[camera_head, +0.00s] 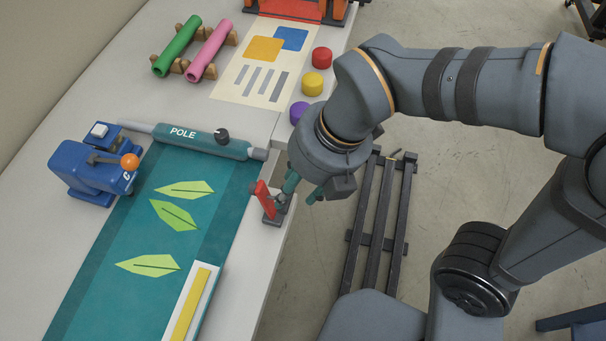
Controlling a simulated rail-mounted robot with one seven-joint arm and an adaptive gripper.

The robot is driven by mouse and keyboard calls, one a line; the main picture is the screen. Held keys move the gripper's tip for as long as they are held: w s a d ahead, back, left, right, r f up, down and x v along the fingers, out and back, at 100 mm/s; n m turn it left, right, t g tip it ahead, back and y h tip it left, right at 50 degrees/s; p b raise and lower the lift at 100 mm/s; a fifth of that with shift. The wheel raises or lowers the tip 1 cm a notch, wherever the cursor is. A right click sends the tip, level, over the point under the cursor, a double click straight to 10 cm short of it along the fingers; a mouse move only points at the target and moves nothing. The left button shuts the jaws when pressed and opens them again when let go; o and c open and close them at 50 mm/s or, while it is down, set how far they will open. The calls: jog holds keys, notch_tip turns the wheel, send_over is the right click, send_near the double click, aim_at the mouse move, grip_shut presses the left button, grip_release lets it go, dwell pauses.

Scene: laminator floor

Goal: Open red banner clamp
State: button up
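The red banner clamp (264,198) stands at the table's right edge, beside the right border of the teal banner (150,245). Its red lever stands up at a slant over a small dark base. My gripper (302,193) points down just right of the clamp, at the table edge. Its two teal fingers are apart, and nothing shows between them. The left finger is close to the clamp; I cannot tell whether it touches. The gripper partly hides the clamp's right side.
A teal pole (205,142) marked POLE lies across the banner's top. A blue clamp (95,172) with an orange knob sits at left. A white strip with a yellow bar (192,305) lies at the banner's lower right. Red, yellow and purple round pieces (312,84) line the table edge behind.

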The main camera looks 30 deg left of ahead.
jog(key=shift+v, duration=2.3)
jog(key=shift+f, duration=0.15)
jog(key=x, duration=1.1)
jog(key=shift+s+a+f, duration=0.1)
jog(key=shift+f, duration=0.1)
jog(key=shift+a+p, duration=0.1)
jog(key=shift+p, duration=0.25)
jog(key=shift+f+b, duration=0.15)
jog(key=shift+b, duration=0.4)
